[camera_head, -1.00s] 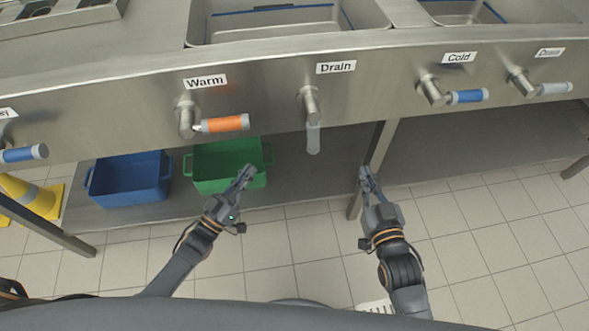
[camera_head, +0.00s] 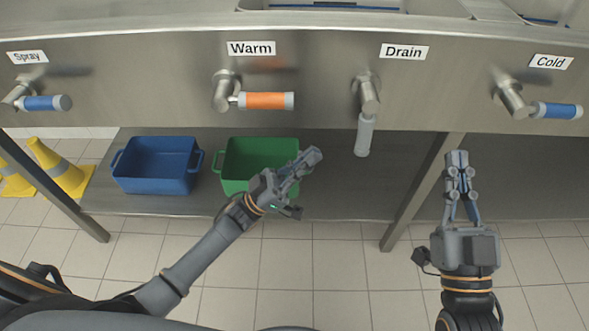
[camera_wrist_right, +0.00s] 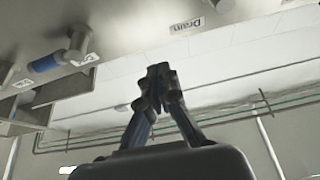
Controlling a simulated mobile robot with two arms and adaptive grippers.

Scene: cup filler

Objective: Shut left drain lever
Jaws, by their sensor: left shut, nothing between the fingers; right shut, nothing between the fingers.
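The drain lever (camera_head: 365,132) under the "Drain" label (camera_head: 404,52) has a pale grey grip that hangs straight down from its metal pivot. My left gripper (camera_head: 312,156) is shut and empty, below and left of the drain lever, in front of the green bin. It does not touch the lever. My right gripper (camera_head: 457,158) is shut and empty, to the right of and a little below the lever, apart from it.
The warm lever (camera_head: 262,101) has an orange grip pointing right. The cold lever (camera_head: 553,110) and spray lever (camera_head: 42,103) have blue grips. A blue bin (camera_head: 155,168) and a green bin (camera_head: 232,165) stand on the lower shelf. A table leg (camera_head: 422,190) rises between my grippers.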

